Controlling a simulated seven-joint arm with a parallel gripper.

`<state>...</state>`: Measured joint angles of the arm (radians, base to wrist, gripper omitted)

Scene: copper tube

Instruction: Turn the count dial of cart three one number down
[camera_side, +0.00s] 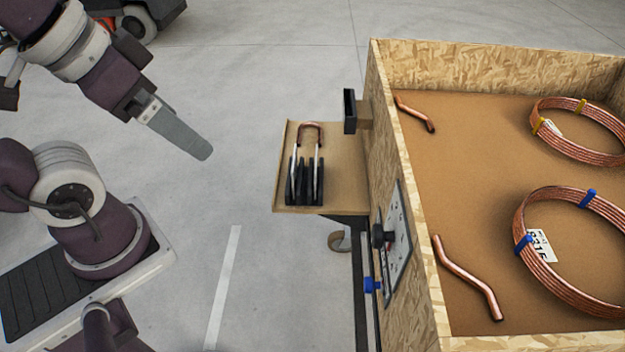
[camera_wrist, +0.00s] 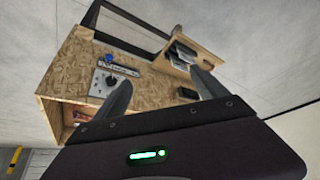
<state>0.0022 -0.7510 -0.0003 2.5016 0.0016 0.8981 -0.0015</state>
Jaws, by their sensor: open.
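The count dial is a black knob (camera_side: 383,236) on a pale plate (camera_side: 399,235) with dark marks, fixed to the outer chipboard wall of the crate cart (camera_side: 440,320). In the wrist view the plate and knob (camera_wrist: 109,81) show left of centre, near the left finger. The numbers and the dial's setting are too small to read. My gripper (camera_side: 185,137) is open and empty, well left of and above the dial in the side view. In the wrist view its two fingers (camera_wrist: 160,78) stand wide apart with the cart wall beyond them.
A black bracket (camera_side: 349,111) juts out from the wall, and a blue knob (camera_side: 373,285) sits below the dial. Copper coils (camera_side: 560,255) lie in the crate. Clear floor separates my arm from the cart.

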